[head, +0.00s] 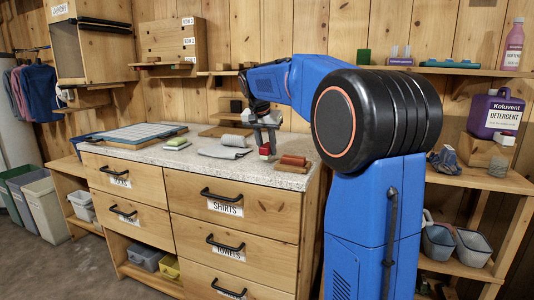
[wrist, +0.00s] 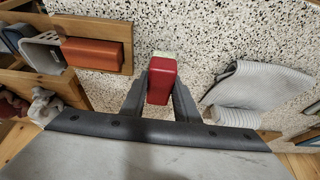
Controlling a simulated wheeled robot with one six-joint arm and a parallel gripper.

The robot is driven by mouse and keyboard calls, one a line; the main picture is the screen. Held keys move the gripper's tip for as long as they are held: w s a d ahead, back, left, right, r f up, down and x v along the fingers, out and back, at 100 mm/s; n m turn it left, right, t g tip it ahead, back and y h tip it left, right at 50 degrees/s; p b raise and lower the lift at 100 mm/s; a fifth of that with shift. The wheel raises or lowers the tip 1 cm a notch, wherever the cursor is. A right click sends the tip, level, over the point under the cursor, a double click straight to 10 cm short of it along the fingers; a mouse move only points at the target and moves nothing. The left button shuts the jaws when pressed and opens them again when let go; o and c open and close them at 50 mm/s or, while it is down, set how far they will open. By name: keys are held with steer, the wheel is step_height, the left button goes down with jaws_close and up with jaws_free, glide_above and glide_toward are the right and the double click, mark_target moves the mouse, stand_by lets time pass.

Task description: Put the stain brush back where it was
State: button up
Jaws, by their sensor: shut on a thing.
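The stain brush, a red block with a pale end (wrist: 161,82), is between the two fingers of my gripper (wrist: 160,92), which is shut on it. In the head view the red brush (head: 265,151) hangs under my gripper (head: 266,138), low over the speckled counter (head: 222,171). I cannot tell whether it touches the counter. An orange-brown block (head: 292,160) lies on a small wooden board to its right; in the wrist view this block (wrist: 92,52) is at the left.
A grey folded cloth (head: 222,152) and a green-topped pad (head: 176,143) lie left of my gripper. A blue-framed board (head: 133,134) covers the counter's left part. Shelves with a purple detergent jug (head: 495,114) stand at right. Some speckled counter around the brush is bare.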

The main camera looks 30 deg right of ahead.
steer(key=shift+f, duration=0.9)
steer(key=shift+f, duration=0.15)
steer(key=o, duration=1)
steer(key=v, duration=1.2)
steer(key=shift+a, duration=0.1)
